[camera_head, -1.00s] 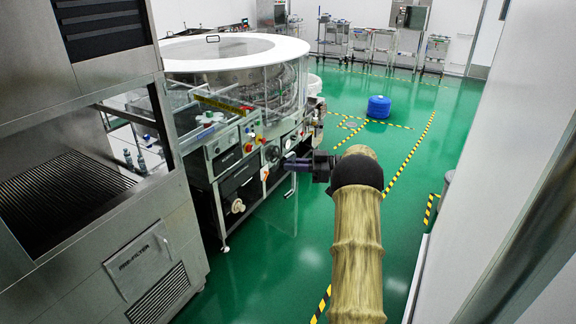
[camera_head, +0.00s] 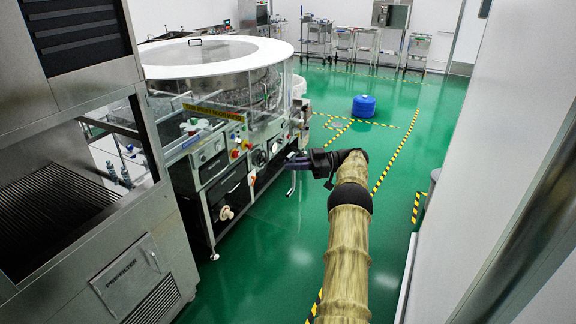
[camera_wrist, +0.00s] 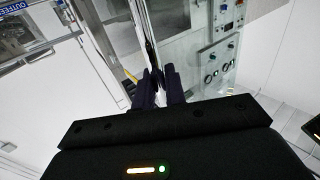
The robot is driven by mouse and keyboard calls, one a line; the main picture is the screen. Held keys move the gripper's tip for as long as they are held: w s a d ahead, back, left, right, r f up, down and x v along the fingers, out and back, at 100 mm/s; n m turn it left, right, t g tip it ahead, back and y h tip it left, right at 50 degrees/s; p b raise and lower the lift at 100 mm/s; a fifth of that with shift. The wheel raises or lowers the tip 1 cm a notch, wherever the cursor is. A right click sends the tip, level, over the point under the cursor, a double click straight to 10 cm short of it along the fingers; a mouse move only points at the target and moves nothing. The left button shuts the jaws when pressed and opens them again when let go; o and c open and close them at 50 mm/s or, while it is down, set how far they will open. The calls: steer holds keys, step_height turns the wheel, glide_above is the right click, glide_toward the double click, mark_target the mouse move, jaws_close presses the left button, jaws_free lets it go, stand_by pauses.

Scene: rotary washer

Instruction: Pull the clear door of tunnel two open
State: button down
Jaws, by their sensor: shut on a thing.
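My gripper (camera_head: 292,163) is at the front of the round-topped washer (camera_head: 215,55), at the right end of its control side. The wrist view shows its two dark fingers (camera_wrist: 157,92) closed together on the thin dark edge of an upright clear panel (camera_wrist: 150,45), which appears to be the clear door. The fingers hide the gripped part. The head view does not show clearly which panel this is or how far it stands out. Clear panels (camera_head: 287,92) ring the washer under its white rim.
A control panel with knobs (camera_wrist: 215,62) is beyond the fingers. A steel cabinet (camera_head: 130,275) stands at the left. A pale wall (camera_head: 500,170) is close on the right. Green floor (camera_head: 270,270) is free between. A blue container (camera_head: 364,106) stands farther back.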

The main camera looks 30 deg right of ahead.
steer(key=shift+w+d, duration=0.15)
steer(key=shift+w, duration=0.05)
